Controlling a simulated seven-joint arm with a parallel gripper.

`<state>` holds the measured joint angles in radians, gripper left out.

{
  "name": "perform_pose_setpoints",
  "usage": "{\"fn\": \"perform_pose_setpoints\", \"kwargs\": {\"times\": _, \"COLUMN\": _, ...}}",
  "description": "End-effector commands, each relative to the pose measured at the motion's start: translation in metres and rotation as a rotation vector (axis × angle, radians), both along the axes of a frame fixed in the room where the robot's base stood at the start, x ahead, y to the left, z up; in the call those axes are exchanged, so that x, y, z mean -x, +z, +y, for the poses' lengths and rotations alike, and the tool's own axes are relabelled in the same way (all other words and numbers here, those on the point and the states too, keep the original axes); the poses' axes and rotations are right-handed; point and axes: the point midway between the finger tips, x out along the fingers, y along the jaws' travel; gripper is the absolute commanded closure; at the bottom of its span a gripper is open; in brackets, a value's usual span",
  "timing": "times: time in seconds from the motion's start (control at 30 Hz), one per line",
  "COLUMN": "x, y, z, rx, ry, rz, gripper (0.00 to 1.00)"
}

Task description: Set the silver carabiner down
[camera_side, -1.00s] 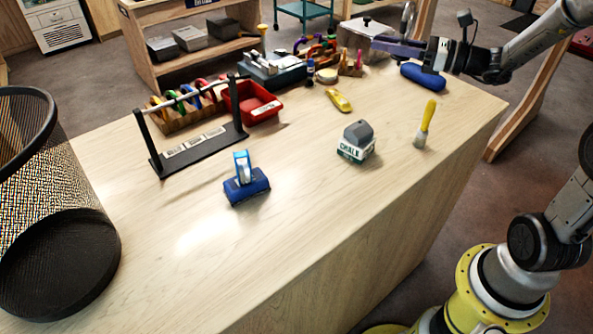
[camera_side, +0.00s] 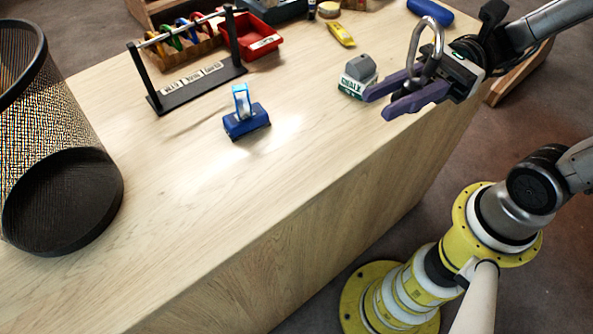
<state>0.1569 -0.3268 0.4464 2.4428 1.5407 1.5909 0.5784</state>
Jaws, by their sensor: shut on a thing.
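The silver carabiner (camera_side: 428,38) stands up from between the purple fingers of my gripper (camera_side: 384,104) at the right. My gripper is shut on its lower part, which the fingers partly hide. The gripper is above the right side of the wooden table (camera_side: 300,170), just right of the chalk box. A black rack (camera_side: 197,88) with a silver crossbar and several white labels on its base stands at the upper left of the table.
A white and green chalk box (camera_side: 352,86) with a grey block on top is close to the fingertips. A blue holder (camera_side: 245,122) stands mid-table. A red bin (camera_side: 262,42), yellow tool (camera_side: 341,34) and blue roll (camera_side: 430,12) lie behind. A mesh basket (camera_side: 75,130) is at left. The front table area is clear.

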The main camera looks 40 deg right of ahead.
Motion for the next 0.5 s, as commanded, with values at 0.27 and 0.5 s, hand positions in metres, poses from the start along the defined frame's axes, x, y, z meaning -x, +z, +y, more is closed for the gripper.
{"fn": "perform_pose_setpoints", "kwargs": {"times": 0.27, "x": -0.003, "y": -0.039, "z": -0.001, "rx": -0.002, "ry": -0.007, "rz": 0.009, "gripper": 1.00}}
{"fn": "perform_pose_setpoints", "kwargs": {"times": 0.5, "x": -0.011, "y": -0.055, "z": 0.007, "rx": 0.000, "ry": -0.004, "rz": 0.003, "gripper": 1.00}}
